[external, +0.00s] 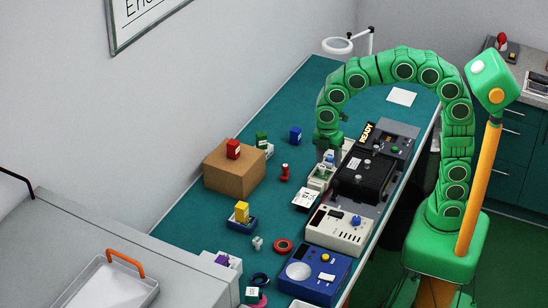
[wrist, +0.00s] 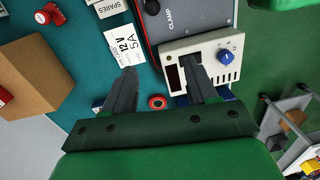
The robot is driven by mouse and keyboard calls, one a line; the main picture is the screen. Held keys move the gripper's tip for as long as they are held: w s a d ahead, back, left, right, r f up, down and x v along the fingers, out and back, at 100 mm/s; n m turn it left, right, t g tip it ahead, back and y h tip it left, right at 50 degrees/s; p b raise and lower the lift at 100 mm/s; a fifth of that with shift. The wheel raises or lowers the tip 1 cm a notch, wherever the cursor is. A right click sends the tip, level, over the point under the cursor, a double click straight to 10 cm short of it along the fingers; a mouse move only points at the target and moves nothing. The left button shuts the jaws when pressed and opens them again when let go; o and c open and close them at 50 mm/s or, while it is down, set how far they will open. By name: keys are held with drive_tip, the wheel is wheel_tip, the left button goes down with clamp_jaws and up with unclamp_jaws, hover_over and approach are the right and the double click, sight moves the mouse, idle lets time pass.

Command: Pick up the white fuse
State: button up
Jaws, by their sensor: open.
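A small whitish piece (external: 257,242) stands on the teal bench, left of the red ring. It may be the white fuse, but it is too small to tell. Small white and bluish pieces also show in the spares tray (external: 318,184) under my gripper, partly hidden by it. My gripper (external: 329,158) points down above that tray at the bench's right side. In the wrist view my gripper (wrist: 160,76) has its two dark fingers wide apart with nothing between them. I cannot make out a white fuse in the wrist view.
A black clamp unit (external: 362,178), a white meter (external: 340,230) and a blue device (external: 313,272) line the bench's right side. A cardboard box (external: 234,172) carries a red block. A red ring (external: 283,246) and yellow block (external: 241,210) lie nearer. The bench's far end is mostly clear.

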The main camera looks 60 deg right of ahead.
drive_tip(key=w+a+f+n, duration=0.3)
drive_tip(key=w+a+n, duration=0.2)
drive_tip(key=a, duration=0.3)
drive_tip(key=w+a+f+n, duration=0.3)
drive_tip(key=w+a+n, duration=0.2)
drive_tip(key=a, duration=0.2)
drive_tip(key=n, duration=0.7)
hover_over(257, 240)
drive_tip(key=shift+t, duration=0.4)
drive_tip(key=f, duration=0.6)
drive_tip(key=shift+w+d, duration=0.25)
drive_tip(key=shift+a+f, duration=0.1)
drive_tip(key=shift+f, duration=1.3)
drive_tip(key=shift+s+a+f, duration=0.1)
drive_tip(key=shift+s+f, duration=0.05)
drive_tip(key=shift+f, duration=1.15)
drive_tip(key=shift+s+f, duration=0.15)
drive_tip(key=shift+f, duration=1.1)
drive_tip(key=c, duration=1)
drive_tip(key=shift+c, duration=0.2)
drive_tip(key=shift+r, duration=0.1)
